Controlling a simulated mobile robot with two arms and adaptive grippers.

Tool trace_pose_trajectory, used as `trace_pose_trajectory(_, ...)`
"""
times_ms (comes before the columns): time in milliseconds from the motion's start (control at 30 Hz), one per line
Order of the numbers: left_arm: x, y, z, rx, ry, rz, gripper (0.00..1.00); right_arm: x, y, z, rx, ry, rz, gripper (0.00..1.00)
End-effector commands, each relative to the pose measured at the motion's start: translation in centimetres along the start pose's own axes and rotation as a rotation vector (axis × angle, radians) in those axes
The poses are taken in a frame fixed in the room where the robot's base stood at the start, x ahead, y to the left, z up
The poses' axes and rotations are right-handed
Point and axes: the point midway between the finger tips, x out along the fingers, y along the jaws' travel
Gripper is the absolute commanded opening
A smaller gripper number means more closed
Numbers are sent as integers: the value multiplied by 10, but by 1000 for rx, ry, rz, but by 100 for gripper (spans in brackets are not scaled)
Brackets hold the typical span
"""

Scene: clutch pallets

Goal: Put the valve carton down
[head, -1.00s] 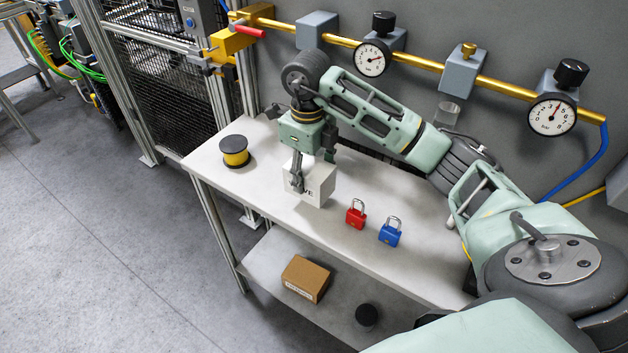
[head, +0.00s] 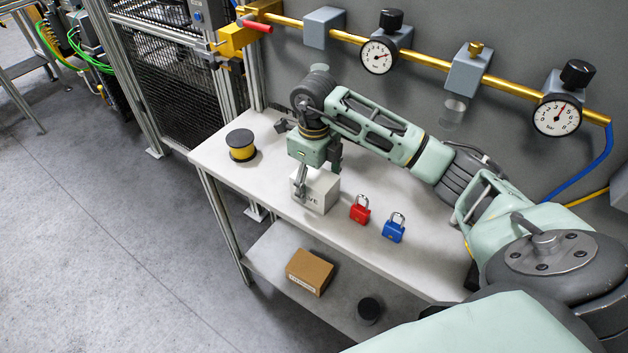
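The valve carton (head: 320,190) is a small white box with dark lettering, partly covered by a finger. It stands upright, apparently on the light grey table top (head: 382,262), left of the red padlock (head: 360,209). My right gripper (head: 312,184) points down over it. One finger lies against the carton's lettered near side; the far finger is mostly hidden behind the carton. The gripper looks shut on the carton. My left gripper is not in view.
A blue padlock (head: 393,228) stands right of the red one. A black-and-yellow spool (head: 241,145) stands at the table's left end. The lower shelf holds a brown box (head: 310,271) and a dark cylinder (head: 369,309). A brass pipe with gauges (head: 378,56) runs behind.

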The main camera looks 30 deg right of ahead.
Motion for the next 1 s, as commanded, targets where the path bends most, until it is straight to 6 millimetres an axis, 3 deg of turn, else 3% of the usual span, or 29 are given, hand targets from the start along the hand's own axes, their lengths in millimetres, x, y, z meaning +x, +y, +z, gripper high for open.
trace_pose_trajectory(267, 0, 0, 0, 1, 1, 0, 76, -1, 0, 0, 0, 0, 0, 73)
trace_pose_trajectory(433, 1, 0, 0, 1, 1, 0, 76, -12, 0, 1, 0, -3, -1, 73)
trace_pose_trajectory(800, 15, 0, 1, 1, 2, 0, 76, -90, -1, 1, -1, -4, -3, 73)
trace_pose_trajectory(1000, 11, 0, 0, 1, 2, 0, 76, -116, 0, 0, -1, 0, -2, 73)
